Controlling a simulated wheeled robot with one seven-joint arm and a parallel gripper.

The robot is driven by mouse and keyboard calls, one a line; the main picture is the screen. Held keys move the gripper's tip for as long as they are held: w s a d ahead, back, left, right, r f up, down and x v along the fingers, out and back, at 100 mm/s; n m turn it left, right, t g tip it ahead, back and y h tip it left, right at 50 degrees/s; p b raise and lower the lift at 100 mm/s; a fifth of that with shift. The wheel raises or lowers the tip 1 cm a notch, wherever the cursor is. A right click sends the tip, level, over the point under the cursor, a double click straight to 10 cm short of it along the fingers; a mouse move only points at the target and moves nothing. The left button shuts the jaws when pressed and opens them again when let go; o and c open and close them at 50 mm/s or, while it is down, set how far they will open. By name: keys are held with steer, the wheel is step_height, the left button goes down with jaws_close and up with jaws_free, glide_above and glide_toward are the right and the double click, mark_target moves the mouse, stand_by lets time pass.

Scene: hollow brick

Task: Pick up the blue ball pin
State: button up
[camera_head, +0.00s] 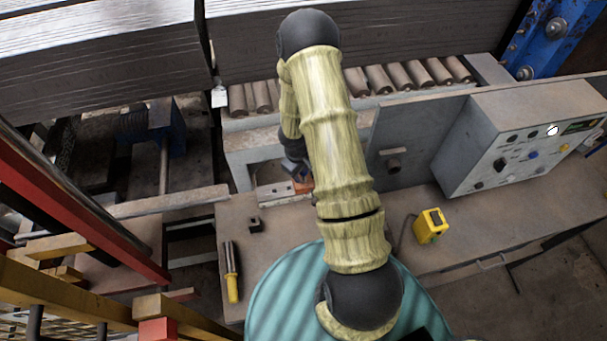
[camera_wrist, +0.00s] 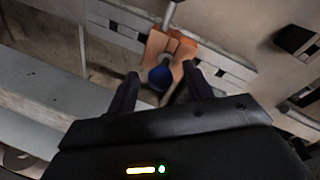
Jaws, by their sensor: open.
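The blue ball pin (camera_wrist: 160,77) shows its round blue ball in the wrist view, at an orange-brown block (camera_wrist: 172,48). The open fingers of my gripper (camera_wrist: 161,74) lie on the left and right of the ball in the picture. A gap shows on each side, and I cannot tell how far their depth differs from the ball's. In the head view, the orange block (camera_head: 303,187) shows partly beside my arm. My arm hides the ball there and most of my gripper (camera_head: 294,168).
A slotted grey bar (camera_wrist: 120,28) runs behind the orange block. A grey control box (camera_head: 480,150), yellow switch box (camera_head: 431,226), yellow-handled tool (camera_head: 232,272) and small dark block (camera_head: 256,225) are on the bench. Rollers (camera_head: 400,77) and a grey frame stand close behind my gripper.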

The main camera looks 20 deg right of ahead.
steer(key=shift+d+f, duration=0.1)
steer(key=shift+f, duration=0.45)
steer(key=c, duration=1)
